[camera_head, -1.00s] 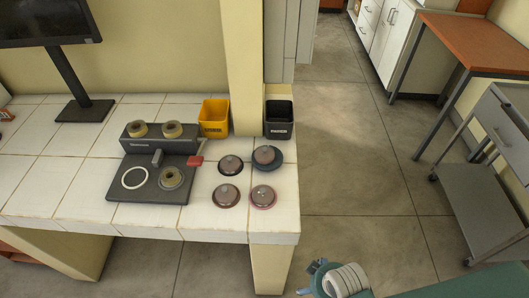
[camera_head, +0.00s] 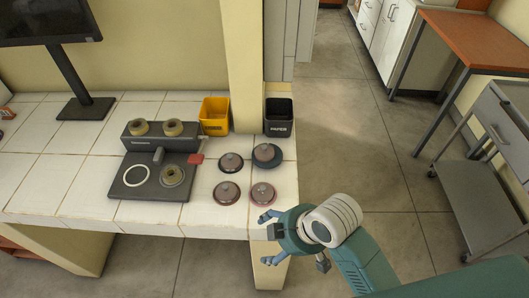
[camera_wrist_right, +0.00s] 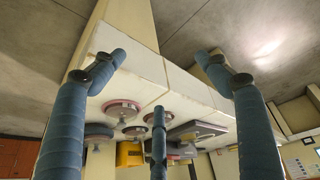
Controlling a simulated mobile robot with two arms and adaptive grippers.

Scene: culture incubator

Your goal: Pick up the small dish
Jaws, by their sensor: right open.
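Several small round dishes with domed lids stand at the right end of the tiled bench. They are a front right dish (camera_head: 262,194), a front left dish (camera_head: 227,193), a back left dish (camera_head: 230,162) and a back right dish (camera_head: 267,155) with a darker blue-grey base. I cannot tell which one the task means. My right gripper (camera_head: 266,238) is open and empty, by the bench's front right corner, apart from the dishes. In the right wrist view its blue fingers (camera_wrist_right: 160,78) are spread, with the dishes (camera_wrist_right: 122,108) beyond them. My left gripper is out of view.
A dark device (camera_head: 150,198) with several ring-shaped parts stands left of the dishes. A yellow bin (camera_head: 213,116) and a black bin (camera_head: 279,117) stand behind them, by a pillar (camera_head: 240,60). The floor (camera_head: 350,150) right of the bench is clear.

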